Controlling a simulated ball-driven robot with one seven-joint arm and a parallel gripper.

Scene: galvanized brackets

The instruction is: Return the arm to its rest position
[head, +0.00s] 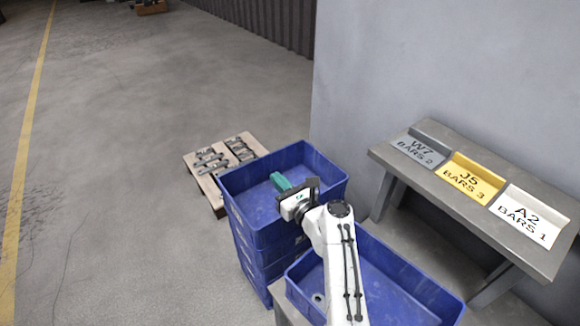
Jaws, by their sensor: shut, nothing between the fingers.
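My white arm reaches up from the bottom of the head view. My gripper (277,179), with teal fingers, is at its end, over the open top of the stacked blue crates (262,222). The fingers are together and hold nothing. I cannot tell how high they are above the crate floor. The part of the top crate's floor that shows looks empty; my wrist and gripper hide some of it.
A second blue crate (412,277) lies beneath my arm, which hides part of it. A grey bench (455,190) at right bears grey, yellow and white labelled trays. A wooden pallet (207,187) with metal brackets lies behind the stack. The floor at left is clear.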

